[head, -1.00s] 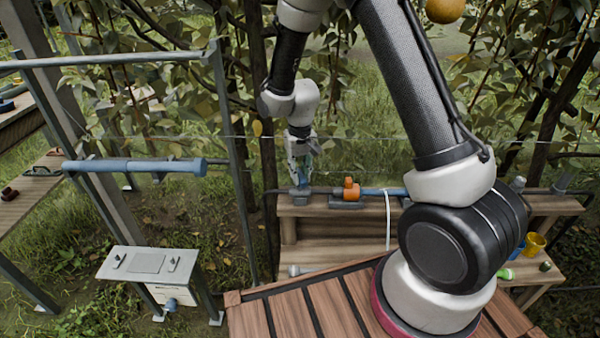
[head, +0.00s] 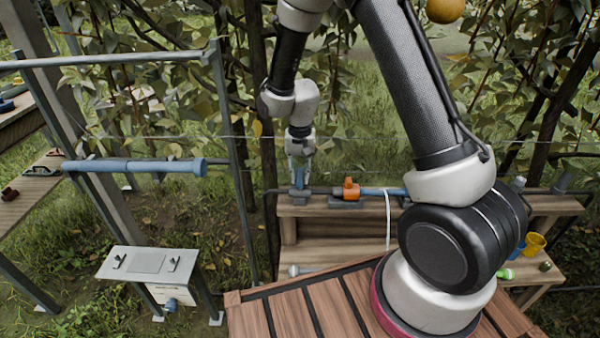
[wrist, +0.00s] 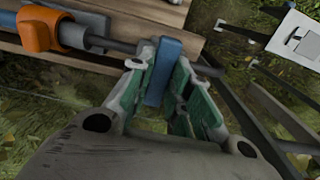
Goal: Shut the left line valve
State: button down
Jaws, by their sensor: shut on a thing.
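The left line valve has a blue lever handle (wrist: 163,72), which stands between the fingers of my gripper (wrist: 160,85) in the wrist view. The green finger pads press on it from both sides, so my gripper is shut on it. In the head view my gripper (head: 300,172) points down over the left end of the dark pipe, and the blue handle (head: 299,181) shows only in small part between the fingers. The valve body below is mostly hidden by the fingers.
An orange fitting (head: 347,189) sits on the pipe just right of the valve; it shows in the wrist view too (wrist: 40,29). The wooden bench (head: 335,213) carries the pipe. A grey stand (head: 150,263) is at the lower left. A yellow cup (head: 535,244) is at the right.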

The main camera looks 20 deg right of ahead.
aim_at(300, 175)
jog(key=c, duration=1.3)
grip_release()
notch_tip(300, 175, up, 12)
